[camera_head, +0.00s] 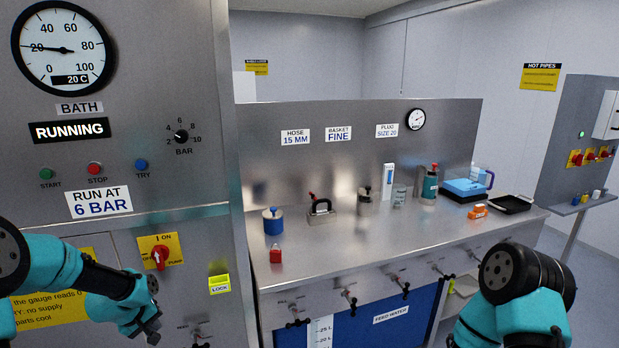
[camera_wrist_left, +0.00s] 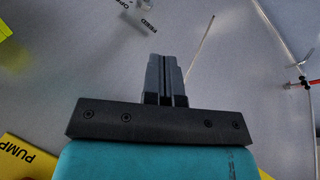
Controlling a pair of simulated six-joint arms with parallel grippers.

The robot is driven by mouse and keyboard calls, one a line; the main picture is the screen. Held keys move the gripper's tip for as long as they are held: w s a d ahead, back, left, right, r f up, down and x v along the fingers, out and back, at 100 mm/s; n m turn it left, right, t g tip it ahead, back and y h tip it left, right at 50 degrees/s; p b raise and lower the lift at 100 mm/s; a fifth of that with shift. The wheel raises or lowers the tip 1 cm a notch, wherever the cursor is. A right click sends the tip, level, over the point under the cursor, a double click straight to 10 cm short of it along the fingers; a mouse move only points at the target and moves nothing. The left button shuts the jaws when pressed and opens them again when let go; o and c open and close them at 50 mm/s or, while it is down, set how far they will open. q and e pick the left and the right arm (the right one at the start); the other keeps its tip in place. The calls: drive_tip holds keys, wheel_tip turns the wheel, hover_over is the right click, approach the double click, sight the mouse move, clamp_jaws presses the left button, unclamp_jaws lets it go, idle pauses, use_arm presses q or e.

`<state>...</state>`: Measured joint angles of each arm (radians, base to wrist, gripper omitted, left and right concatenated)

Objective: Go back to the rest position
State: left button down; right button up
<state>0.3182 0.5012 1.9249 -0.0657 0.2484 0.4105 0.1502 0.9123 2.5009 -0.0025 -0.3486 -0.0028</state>
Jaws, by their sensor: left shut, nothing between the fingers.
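My left gripper (camera_head: 152,326) is at the lower left in the head view, in front of the grey control panel (camera_head: 200,240). It is below the yellow pump switch plate with its red knob (camera_head: 160,256). The left wrist view shows its two fingers (camera_wrist_left: 165,80) together, with nothing between them. The grey panel surface lies beyond the fingertips. My right arm (camera_head: 525,300) shows at the lower right in the head view, but its gripper is out of the picture.
A steel bench (camera_head: 400,250) carries a blue pot (camera_head: 273,222), a red padlock (camera_head: 275,254), bottles and a black tray (camera_head: 512,204). Valve handles (camera_head: 348,298) stick out along its front. A yellow lock box (camera_head: 219,284) is on the panel, right of my left gripper.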

use_arm(q)
drive_tip(key=s+d+f+m+g+h, duration=0.1)
drive_tip(key=s+d+f, duration=0.4)
drive_tip(key=f, duration=0.3)
drive_tip(key=s+d+f+m+g, duration=0.1)
drive_tip(key=s+d+f, duration=0.4)
drive_tip(key=f, duration=0.3)
drive_tip(key=s+d+f+m+g, duration=0.1)
drive_tip(key=s+d+f, duration=0.2)
drive_tip(key=s, duration=0.3)
drive_tip(key=s+d+f+m+g+h, duration=0.1)
drive_tip(key=s+d+f, duration=0.25)
drive_tip(key=s, duration=0.25)
drive_tip(key=s+d+f+m+g, duration=0.1)
drive_tip(key=s+d+f, duration=0.2)
drive_tip(key=s, duration=0.3)
drive_tip(key=w+d+r+m, duration=0.1)
drive_tip(key=w+d+r, duration=0.2)
drive_tip(key=w+r, duration=0.1)
drive_tip(key=shift+w+r+m+t, duration=0.35)
drive_tip(key=shift+w+m+t, duration=0.05)
drive_tip(key=shift+w, duration=0.1)
